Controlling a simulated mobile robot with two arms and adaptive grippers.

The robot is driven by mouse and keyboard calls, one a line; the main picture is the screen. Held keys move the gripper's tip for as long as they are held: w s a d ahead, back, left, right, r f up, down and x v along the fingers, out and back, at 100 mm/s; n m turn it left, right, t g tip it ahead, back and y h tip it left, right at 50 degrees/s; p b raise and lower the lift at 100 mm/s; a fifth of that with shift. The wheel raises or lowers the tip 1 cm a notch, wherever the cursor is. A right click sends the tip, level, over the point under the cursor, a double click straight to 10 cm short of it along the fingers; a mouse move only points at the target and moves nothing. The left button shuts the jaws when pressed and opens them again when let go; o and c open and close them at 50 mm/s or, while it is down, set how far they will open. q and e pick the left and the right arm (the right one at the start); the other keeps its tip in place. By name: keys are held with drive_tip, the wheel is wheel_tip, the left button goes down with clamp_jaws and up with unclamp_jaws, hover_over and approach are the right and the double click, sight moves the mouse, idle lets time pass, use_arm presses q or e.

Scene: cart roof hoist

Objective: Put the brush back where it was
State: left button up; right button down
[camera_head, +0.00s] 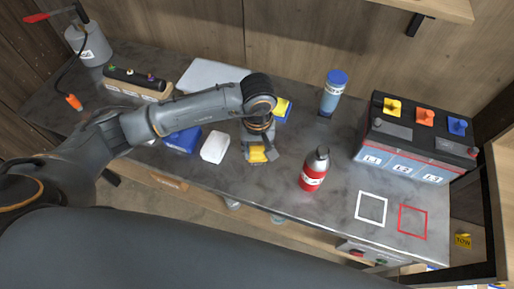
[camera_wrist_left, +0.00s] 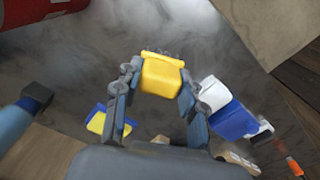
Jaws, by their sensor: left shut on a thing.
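My left gripper (camera_head: 259,156) is shut on the brush, whose yellow body (camera_head: 258,154) shows between the fingers over the middle of the worktop. In the left wrist view the yellow brush (camera_wrist_left: 162,76) sits between the two fingertips of the left gripper (camera_wrist_left: 155,85), with a grey, rough edge at its far end. I cannot tell whether the brush touches the worktop. My right gripper is not in view.
A red bottle (camera_head: 314,170) stands right of the gripper. A white block (camera_head: 214,147) and blue box (camera_head: 182,140) lie to its left. A yellow-and-blue item (camera_head: 283,107) and blue-capped bottle (camera_head: 333,94) are behind. White (camera_head: 371,194) and red (camera_head: 426,222) square outlines mark the worktop, right.

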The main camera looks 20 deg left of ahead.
sight(257, 148)
use_arm(q)
drive_tip(key=shift+w+a+f, duration=0.2)
drive_tip(key=shift+w+f, duration=0.3)
drive_tip(key=shift+f, duration=0.1)
drive_tip(key=shift+w+a+f, duration=0.15)
drive_tip(key=shift+w+f, duration=0.35)
drive_tip(key=shift+f, duration=0.1)
wheel_tip(257, 148, down, 3)
drive_tip(key=shift+w+r+p, duration=0.1)
drive_tip(key=shift+w+p, duration=0.05)
drive_tip(key=shift+p, duration=1.05)
drive_tip(key=shift+a+f, duration=0.1)
drive_tip(key=shift+f, duration=0.35)
drive_tip(key=shift+f+b, duration=0.15)
drive_tip(key=shift+b, duration=0.15)
drive_tip(key=o, duration=1.1)
